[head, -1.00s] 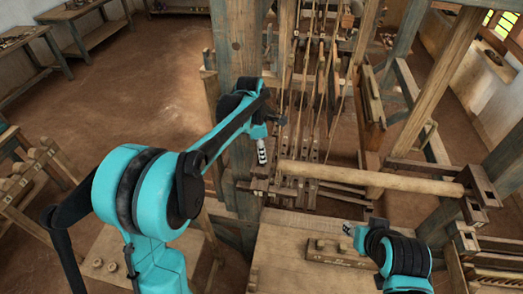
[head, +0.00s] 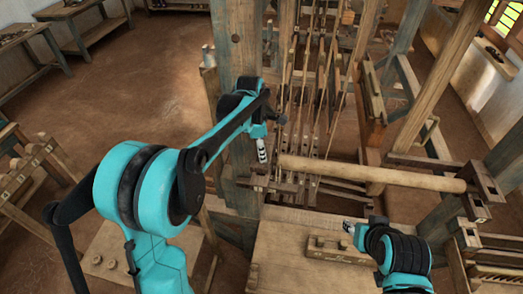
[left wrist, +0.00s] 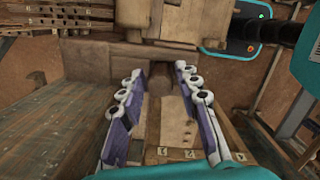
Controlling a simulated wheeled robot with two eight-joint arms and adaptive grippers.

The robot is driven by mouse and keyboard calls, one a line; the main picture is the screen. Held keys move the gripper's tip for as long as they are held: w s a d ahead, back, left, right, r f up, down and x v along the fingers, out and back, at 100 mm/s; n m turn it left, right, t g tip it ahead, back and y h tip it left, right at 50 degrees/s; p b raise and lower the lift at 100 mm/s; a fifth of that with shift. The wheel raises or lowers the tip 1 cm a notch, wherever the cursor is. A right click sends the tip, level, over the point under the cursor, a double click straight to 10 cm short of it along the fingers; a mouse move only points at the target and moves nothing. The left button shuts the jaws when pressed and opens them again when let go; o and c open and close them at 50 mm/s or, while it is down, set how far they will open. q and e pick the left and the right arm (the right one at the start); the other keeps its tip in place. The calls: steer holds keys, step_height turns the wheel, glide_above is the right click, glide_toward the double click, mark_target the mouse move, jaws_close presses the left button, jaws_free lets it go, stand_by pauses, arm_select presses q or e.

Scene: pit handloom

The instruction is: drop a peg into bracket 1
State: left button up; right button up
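My left gripper (head: 262,158) points down by the wooden post, above the dark bracket parts (head: 262,184) at the left end of the round beam (head: 375,175). In the left wrist view its two fingers (left wrist: 160,95) stand apart, with wooden parts visible between them. I cannot make out a peg held there. My right gripper (head: 350,228) is low over the bench, close to a wooden block with round knobs, which may be pegs (head: 338,244). Its fingers are too small to judge.
The thick post (head: 238,70) stands right behind my left gripper. Upright cords and slats (head: 315,90) fill the loom's middle. A dark bracket (head: 482,190) holds the beam's right end. The wooden bench (head: 290,250) has bare room at its left.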

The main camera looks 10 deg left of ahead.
arm_select(q)
steer(key=shift+o, duration=0.7)
step_height(320, 180, up, 12)
steer(key=a, duration=0.1)
steer(key=shift+s+a, duration=0.2)
steer(key=shift+s, duration=0.05)
